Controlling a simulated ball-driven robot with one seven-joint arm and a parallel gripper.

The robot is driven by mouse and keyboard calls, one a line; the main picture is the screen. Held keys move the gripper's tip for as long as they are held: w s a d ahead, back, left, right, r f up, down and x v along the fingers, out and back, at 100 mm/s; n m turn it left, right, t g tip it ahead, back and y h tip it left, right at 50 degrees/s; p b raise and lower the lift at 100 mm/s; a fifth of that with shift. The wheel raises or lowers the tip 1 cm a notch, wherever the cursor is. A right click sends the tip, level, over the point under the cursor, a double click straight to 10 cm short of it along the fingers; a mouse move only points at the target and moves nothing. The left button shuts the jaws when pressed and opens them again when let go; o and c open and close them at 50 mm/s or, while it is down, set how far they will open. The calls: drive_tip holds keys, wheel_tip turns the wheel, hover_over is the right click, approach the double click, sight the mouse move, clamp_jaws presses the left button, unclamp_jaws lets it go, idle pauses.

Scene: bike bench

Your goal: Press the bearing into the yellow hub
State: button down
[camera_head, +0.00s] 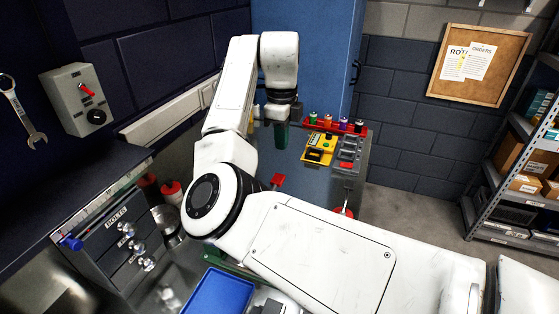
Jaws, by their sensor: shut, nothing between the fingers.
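My gripper (282,124) points down over the far part of the bench, left of a yellow fixture. It is shut and empty. A green block-like shape shows right at its lower end; I cannot tell whether it is part of the fingers or something behind them. The yellow fixture (320,148) with dark parts sits on the bench to the right of the gripper, apart from it. I cannot tell whether it holds the yellow hub. I cannot make out the bearing; my arm hides much of the bench.
A red rack (361,132) with several small coloured-top items stands behind the fixture. A grey tray (349,151) lies right of it. A red-topped piece (278,180) is nearer. A blue bin (218,292) and drawers (117,236) are at the front left.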

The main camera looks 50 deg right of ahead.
drive_tip(key=shift+d+r, duration=0.2)
drive_tip(key=shift+r, duration=0.5)
drive_tip(key=shift+d+r, duration=0.15)
drive_tip(key=shift+r, duration=0.5)
